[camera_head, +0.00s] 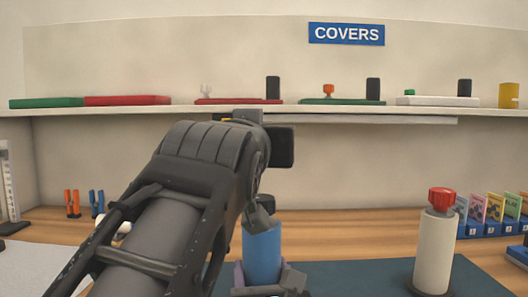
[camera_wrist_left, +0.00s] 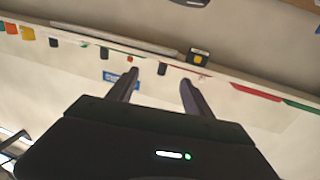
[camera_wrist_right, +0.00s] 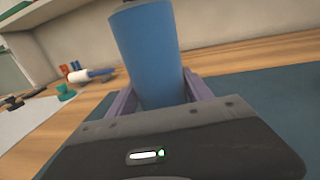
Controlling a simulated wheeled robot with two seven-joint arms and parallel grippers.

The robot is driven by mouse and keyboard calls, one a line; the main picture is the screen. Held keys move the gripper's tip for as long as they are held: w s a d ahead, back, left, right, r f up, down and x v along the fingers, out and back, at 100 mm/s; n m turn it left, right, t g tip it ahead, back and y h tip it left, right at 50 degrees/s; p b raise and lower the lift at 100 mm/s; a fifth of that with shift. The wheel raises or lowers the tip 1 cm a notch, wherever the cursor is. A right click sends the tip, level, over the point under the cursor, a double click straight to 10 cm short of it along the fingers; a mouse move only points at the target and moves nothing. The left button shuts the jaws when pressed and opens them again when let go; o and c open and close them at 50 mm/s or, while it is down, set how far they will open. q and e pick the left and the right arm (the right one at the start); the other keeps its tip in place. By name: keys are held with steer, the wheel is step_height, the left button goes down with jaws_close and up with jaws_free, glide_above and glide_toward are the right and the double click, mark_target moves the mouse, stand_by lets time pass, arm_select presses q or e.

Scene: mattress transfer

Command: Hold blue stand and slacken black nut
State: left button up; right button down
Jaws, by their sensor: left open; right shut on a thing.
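A blue stand (camera_head: 262,258) is upright at the bottom middle of the head view; it also fills the upper middle of the right wrist view (camera_wrist_right: 150,50). My right gripper (camera_wrist_right: 160,95) is shut on the blue stand, with a finger on each side low on its body. A black nut (camera_head: 267,203) shows at the top of the blue stand, partly hidden by my left arm. My left gripper (camera_wrist_left: 158,82) is open and empty in the left wrist view, its fingers toward the wall and shelf. In the head view my left arm largely hides that gripper.
A white stand with a red nut (camera_head: 441,198) is at the right. A dark mat (camera_head: 370,275) covers the table's middle. A shelf (camera_head: 340,110) with coloured covers runs along the wall below a COVERS sign (camera_head: 346,34). Coloured cards (camera_head: 495,208) stand at the far right.

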arm_select(q)
steer(key=w+a+r+m+t+h, duration=0.25)
steer(key=a+r+m, duration=0.35)
steer(key=a, duration=0.4)
steer(key=w+a+r+m+t+h, duration=0.2)
steer(key=w+a+r+m+t, duration=0.15)
steer(key=a+m, duration=0.6)
steer(key=s+d+f+m+g+h, duration=0.1)
steer(key=d+f+m+g+h, duration=0.35)
steer(key=m, duration=0.65)
steer(key=d+f+m+g+h, duration=0.2)
steer(key=f+m+g+h, duration=0.45)
steer(key=m, duration=0.45)
steer(key=s+d+f+m+g+y, duration=0.1)
steer(key=s+d+f+m+g, duration=0.3)
steer(key=s+f+m+g, duration=0.3)
step_height(320, 180, down, 2)
steer(key=m+g, duration=0.1)
steer(key=m, duration=0.4)
steer(key=shift+s+f+g, duration=0.15)
steer(key=shift+g, duration=0.25)
steer(key=shift+d, duration=0.1)
